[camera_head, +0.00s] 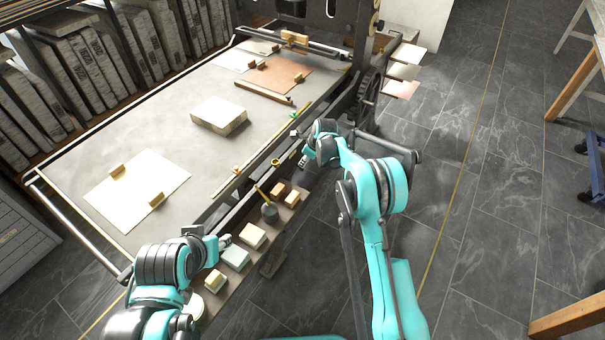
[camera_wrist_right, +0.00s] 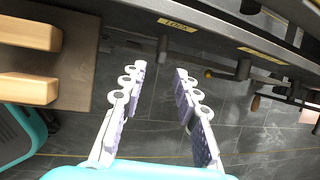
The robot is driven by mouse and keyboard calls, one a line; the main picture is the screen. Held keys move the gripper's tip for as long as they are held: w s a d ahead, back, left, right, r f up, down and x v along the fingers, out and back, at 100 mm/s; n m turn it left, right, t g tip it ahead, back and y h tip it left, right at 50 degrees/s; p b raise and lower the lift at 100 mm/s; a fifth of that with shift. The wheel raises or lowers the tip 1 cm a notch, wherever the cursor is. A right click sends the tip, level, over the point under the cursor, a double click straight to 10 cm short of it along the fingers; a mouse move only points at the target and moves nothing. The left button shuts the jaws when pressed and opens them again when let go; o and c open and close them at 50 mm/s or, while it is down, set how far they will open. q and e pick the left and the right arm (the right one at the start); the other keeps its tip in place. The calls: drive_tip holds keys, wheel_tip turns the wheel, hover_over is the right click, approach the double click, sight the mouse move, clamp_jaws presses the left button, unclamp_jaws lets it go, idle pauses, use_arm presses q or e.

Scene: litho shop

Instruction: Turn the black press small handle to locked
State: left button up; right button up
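The black press (camera_head: 284,141) has a dark side rail, which crosses the top of the right wrist view (camera_wrist_right: 215,28). Below its first label, a short dark handle (camera_wrist_right: 163,50) hangs just beyond my right fingertips. Further right, a dark lever (camera_wrist_right: 228,72) ends in a brass knob. I cannot tell for sure which is the small handle, or its lock state. My right gripper (camera_wrist_right: 160,75) is open and empty, fingers pointing toward the rail; in the head view it is beside the rail (camera_head: 303,163). My left gripper (camera_head: 222,241) is low by the side shelf, its fingers unclear.
A narrow shelf (camera_head: 228,283) under the rail holds several blocks and a dark cup (camera_head: 270,212). Two wooden blocks (camera_wrist_right: 28,60) lie left of my right fingers. A spoked wheel (camera_head: 368,98) stands beyond my right gripper. The tiled floor (camera_head: 470,200) to the right is open.

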sight(302, 171)
drive_tip(key=b+x, duration=0.3)
drive_tip(key=x, duration=0.5)
clamp_jaws()
